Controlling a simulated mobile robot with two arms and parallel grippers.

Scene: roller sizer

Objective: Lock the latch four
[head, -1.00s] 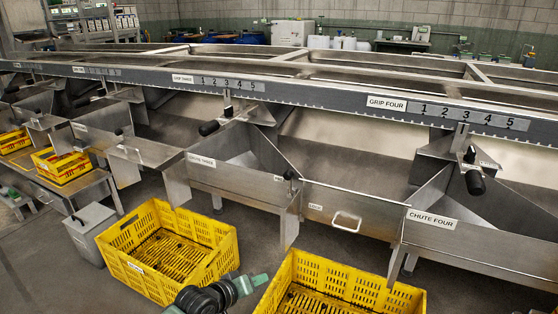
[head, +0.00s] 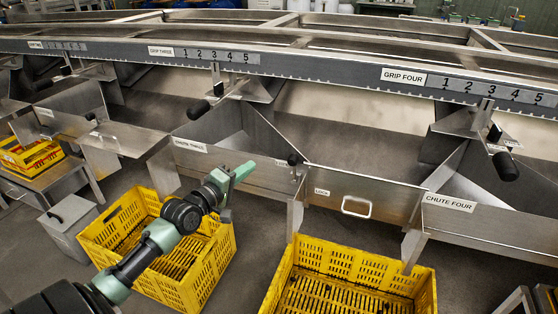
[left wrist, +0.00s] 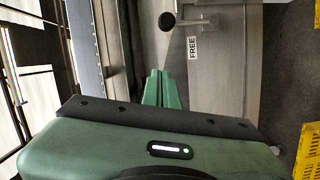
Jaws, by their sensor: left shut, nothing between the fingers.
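A black-knobbed latch (head: 293,159) stands at the right end of chute three, beside the flat panel with the handle. A small FREE label lies by it, and a LOCK label (head: 322,191) is on the panel to its right. No label naming latch four is readable. My left gripper (head: 246,169) is shut and empty, left of the knob and apart from it, in front of chute three. In the left wrist view its closed green fingers (left wrist: 161,76) point towards the black knob (left wrist: 167,21), with the FREE label (left wrist: 193,47) to its right. My right gripper is out of view.
Chute four (head: 449,203) is at the right, below the grip four handle (head: 505,166). The panel's handle (head: 356,207) sticks out. Yellow crates (head: 433,284) stand on the floor below. The long numbered rail (head: 330,75) crosses behind.

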